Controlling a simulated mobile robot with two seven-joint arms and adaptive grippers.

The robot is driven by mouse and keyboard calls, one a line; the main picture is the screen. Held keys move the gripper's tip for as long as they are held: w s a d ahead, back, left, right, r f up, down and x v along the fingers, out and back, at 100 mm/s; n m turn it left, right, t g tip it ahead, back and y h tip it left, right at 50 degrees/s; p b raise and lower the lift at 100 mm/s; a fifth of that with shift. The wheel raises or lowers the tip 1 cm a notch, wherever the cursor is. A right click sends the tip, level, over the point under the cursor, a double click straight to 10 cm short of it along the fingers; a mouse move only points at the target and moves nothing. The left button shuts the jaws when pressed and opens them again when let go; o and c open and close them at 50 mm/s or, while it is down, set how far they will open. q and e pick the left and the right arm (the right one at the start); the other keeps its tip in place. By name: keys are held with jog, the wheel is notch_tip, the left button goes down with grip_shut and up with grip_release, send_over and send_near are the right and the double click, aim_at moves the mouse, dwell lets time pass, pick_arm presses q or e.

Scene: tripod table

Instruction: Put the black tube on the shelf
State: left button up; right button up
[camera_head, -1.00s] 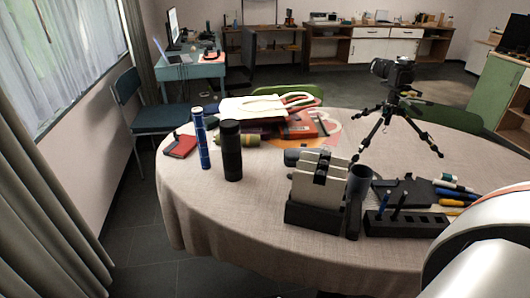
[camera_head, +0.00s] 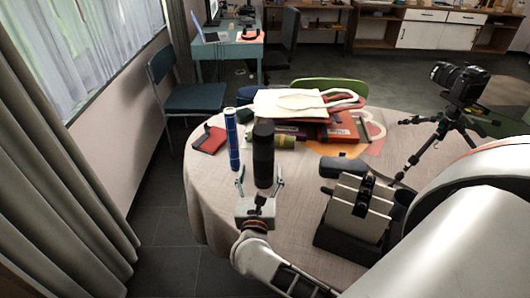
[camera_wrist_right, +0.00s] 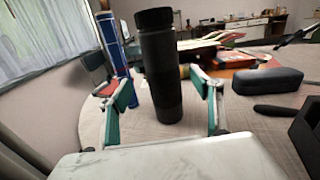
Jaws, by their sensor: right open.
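The black tube (camera_head: 263,152) stands upright on the round table (camera_head: 206,184), near its left side. In the right wrist view the black tube (camera_wrist_right: 160,70) rises between the two fingers, a little ahead of the palm. My right gripper (camera_head: 259,183) is open, with its fingers on either side of the tube's lower part; I cannot tell whether either finger touches it. The green-padded fingers of the right gripper (camera_wrist_right: 166,95) also show in the wrist view. The shelf cannot be picked out for certain; wooden shelving (camera_head: 315,22) stands along the back wall. My left gripper is out of view.
A blue tube (camera_head: 232,140) stands close left of the black tube. A red notebook (camera_head: 209,140), a cream bag (camera_head: 290,103) and books lie behind. A dark holder (camera_head: 350,240) with light panels stands to the right. A camera tripod (camera_head: 440,135) stands farther right.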

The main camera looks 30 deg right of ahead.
aim_at(263, 161)
jog(key=shift+w+d+f+m, duration=0.15)
jog(key=shift+w+d+m, duration=0.1)
jog(key=shift+m, duration=0.05)
jog(key=shift+x, duration=0.8)
jog(key=shift+p+x, duration=0.6)
jog(key=shift+x, duration=2.2)
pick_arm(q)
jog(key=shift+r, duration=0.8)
pick_arm(e)
jog(key=shift+s+d, duration=0.1)
jog(key=shift+d, duration=0.05)
jog(key=shift+c, duration=0.5)
jog(key=c, duration=1.2)
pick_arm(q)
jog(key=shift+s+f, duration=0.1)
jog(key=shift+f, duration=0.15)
pick_arm(e)
jog(key=shift+c, duration=0.9)
